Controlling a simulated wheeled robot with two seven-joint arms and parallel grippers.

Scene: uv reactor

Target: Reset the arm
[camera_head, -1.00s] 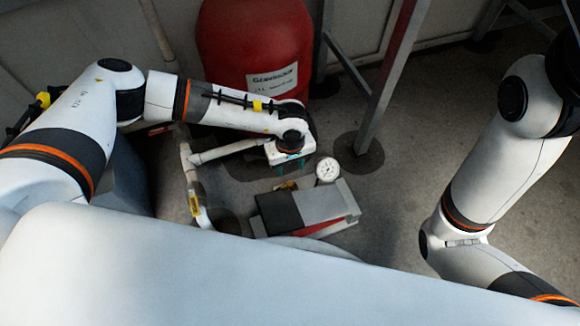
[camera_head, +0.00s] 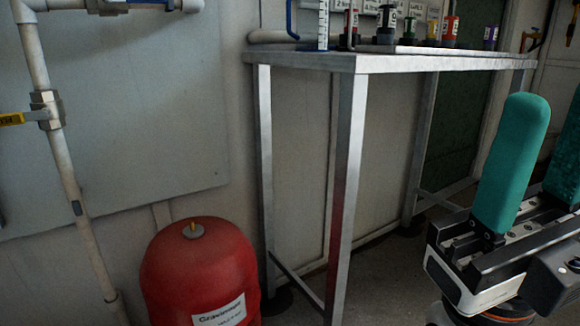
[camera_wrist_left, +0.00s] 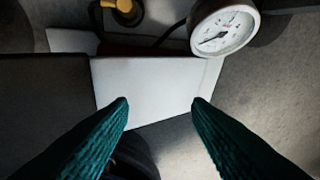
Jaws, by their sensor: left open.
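My left gripper (camera_wrist_left: 160,104) shows only in the left wrist view. Its two teal fingers are apart with nothing between them. Beyond the fingertips is a pale panel of a box-like unit (camera_wrist_left: 145,82), with a round white pressure gauge (camera_wrist_left: 223,27) at its upper right. I cannot tell whether the fingers touch the unit. My right gripper (camera_head: 552,108) is raised at the right edge of the head view. Its teal fingers point up and stand apart, with nothing seen between them. The far finger is cut off by the frame edge.
A red tank (camera_head: 200,270) stands at the lower left. A metal table (camera_head: 420,62) carries several coloured-capped bottles. White piping with a yellow-handled valve (camera_head: 45,110) runs down the left wall. A yellow knob (camera_wrist_left: 125,8) shows above the pale panel.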

